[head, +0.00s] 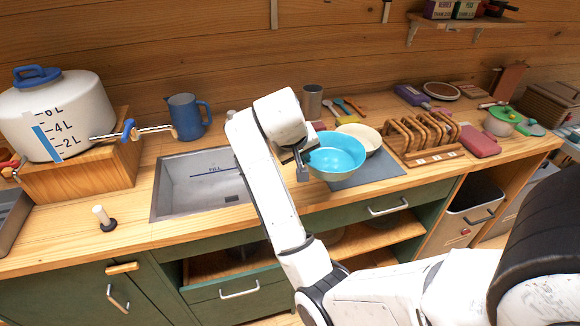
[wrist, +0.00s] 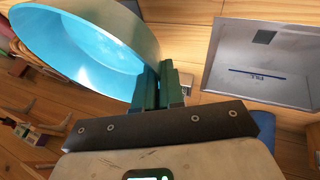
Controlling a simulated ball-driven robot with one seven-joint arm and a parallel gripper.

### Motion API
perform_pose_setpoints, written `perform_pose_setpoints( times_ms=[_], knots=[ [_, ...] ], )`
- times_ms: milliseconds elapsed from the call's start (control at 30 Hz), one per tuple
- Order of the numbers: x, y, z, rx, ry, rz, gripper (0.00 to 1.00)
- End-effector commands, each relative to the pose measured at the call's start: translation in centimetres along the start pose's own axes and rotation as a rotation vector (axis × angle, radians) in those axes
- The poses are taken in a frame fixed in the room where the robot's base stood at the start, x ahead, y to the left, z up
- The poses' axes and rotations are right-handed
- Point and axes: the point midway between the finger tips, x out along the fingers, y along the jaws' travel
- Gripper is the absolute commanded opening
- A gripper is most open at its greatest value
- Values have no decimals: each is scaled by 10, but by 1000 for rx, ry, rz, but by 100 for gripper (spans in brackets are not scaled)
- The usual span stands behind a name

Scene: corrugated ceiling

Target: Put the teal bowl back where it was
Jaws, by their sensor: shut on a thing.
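The teal bowl (head: 338,152) is off the counter's grey mat in the head view, tilted a little with its bright inside showing. My gripper (head: 301,163) is shut on the left side of its rim. In the wrist view the bowl (wrist: 85,42) fills the upper left, and my gripper's dark green fingers (wrist: 158,90) pinch its wall. The grey mat (head: 375,178) lies below and beside the bowl. I cannot tell how high the bowl is above it. A cream bowl (head: 368,136) sits behind the teal bowl, partly hidden by it.
The sink (head: 190,190) is left of my arm; it also shows in the wrist view (wrist: 265,60). A wooden rack (head: 424,140) stands right of the mat. A metal cup (head: 312,101) and utensils lie behind. A blue jug (head: 187,117) stands behind the sink.

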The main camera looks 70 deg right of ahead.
Motion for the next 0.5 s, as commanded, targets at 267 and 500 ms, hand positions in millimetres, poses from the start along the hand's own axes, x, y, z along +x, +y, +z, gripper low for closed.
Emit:
perform_pose_setpoints(
  times_ms=[267, 500],
  knots=[
    [35, -29, -46, -2, -1, 0, 0],
    [77, -56, -68, -2, -2, 1, 0]
  ],
)
